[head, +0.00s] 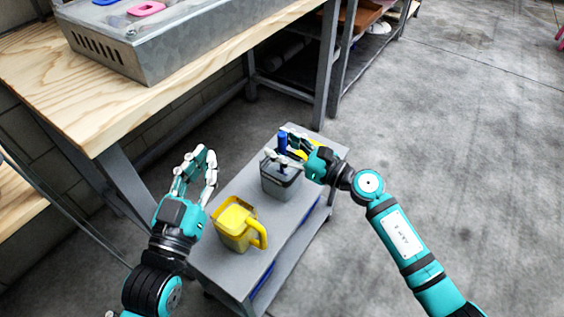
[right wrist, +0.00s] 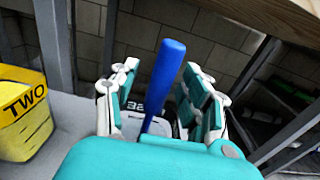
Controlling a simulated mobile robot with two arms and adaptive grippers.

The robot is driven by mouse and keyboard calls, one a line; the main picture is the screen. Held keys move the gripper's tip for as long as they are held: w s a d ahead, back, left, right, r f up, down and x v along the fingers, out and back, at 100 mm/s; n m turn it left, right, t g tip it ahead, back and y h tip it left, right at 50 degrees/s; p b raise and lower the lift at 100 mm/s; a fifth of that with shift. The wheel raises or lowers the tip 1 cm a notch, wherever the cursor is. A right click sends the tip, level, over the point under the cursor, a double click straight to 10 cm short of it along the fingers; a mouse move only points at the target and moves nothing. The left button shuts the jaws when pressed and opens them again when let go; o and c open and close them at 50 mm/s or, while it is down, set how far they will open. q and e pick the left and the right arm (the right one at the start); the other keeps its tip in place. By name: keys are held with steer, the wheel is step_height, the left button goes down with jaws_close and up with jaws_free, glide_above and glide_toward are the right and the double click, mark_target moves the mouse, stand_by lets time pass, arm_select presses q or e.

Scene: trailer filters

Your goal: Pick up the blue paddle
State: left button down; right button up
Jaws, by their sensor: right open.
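The blue paddle (head: 283,143) stands upright in a grey container (head: 283,187) on the cart; its lower end is hidden. In the right wrist view the paddle's blue handle (right wrist: 165,75) leans slightly and rises between my fingers. My right gripper (head: 277,150) is open at the handle, with one finger on each side; gaps show between fingers and handle in the wrist view.
A yellow container (head: 236,224) with a handle stands nearer on the grey cart (head: 297,222); in the wrist view a yellow container (right wrist: 22,115) reads "TWO". A wooden workbench (head: 150,96) carries a metal box (head: 150,65) at upper left.

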jaws_close()
